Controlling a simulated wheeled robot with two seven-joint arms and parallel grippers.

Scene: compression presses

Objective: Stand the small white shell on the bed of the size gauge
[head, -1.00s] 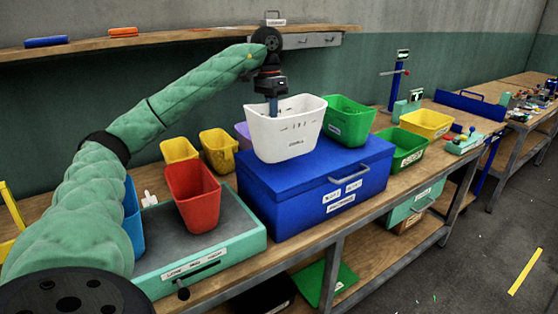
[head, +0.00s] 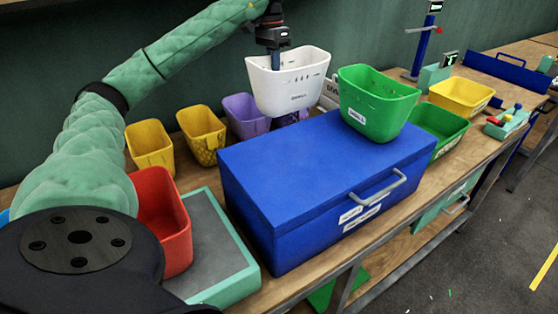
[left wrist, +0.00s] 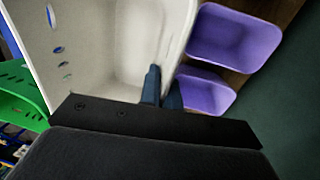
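The small white shell (head: 292,88), an open tub with a label on its front, is in the air near the back edge of the blue box. My left gripper (head: 276,62) is shut on its rear wall. In the left wrist view, my two blue fingers (left wrist: 162,88) pinch the wall of the white shell (left wrist: 105,40). My right gripper is out of view.
The blue box (head: 320,175) fills mid-bench, with a green tub (head: 375,100) on its lid. A second green tub (head: 437,128) and a yellow one (head: 460,97) stand right.

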